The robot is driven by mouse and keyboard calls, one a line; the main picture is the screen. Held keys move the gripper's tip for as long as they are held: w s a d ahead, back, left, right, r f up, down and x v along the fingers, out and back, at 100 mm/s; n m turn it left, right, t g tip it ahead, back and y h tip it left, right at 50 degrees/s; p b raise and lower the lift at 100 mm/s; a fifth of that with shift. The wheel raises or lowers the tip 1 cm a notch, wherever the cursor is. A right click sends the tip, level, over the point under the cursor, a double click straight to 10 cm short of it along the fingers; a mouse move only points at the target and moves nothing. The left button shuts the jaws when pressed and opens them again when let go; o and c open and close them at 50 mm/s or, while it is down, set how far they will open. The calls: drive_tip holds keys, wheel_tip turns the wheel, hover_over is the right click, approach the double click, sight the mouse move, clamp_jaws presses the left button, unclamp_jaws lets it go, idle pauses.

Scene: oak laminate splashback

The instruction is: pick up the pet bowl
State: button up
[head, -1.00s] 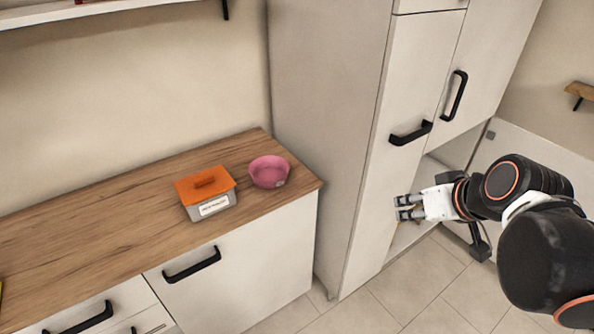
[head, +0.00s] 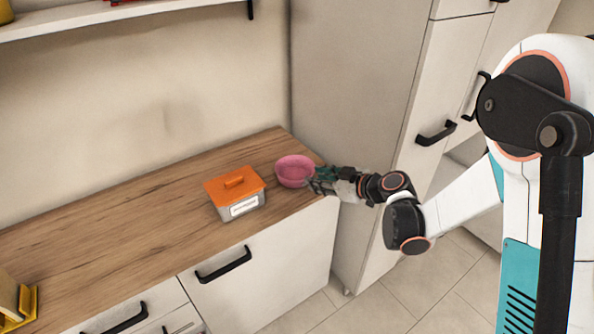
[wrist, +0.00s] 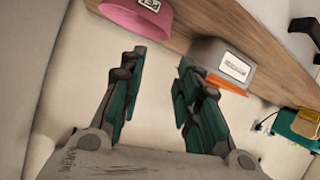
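The pink pet bowl (head: 294,170) stands on the wooden counter near its right end, in the head view. I cannot tell whether a finger touches the bowl.
A grey box with an orange lid (head: 236,190) stands on the counter (head: 130,226) just left of the bowl. A tall cabinet (head: 350,80) rises behind and right of the bowl. A yellow object (head: 16,300) is at the far left. The counter's middle is clear.

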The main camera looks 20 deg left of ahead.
drive_tip(key=a+f, duration=0.1)
drive_tip(key=f, duration=0.1)
drive_tip(key=b, duration=0.3)
approach(283, 176)
drive_tip(key=shift+n+y, duration=0.4)
drive_tip(key=a, duration=0.6)
drive_tip(key=shift+s+a+r, duration=0.1)
drive_tip(key=shift+s, duration=0.1)
clamp_jaws()
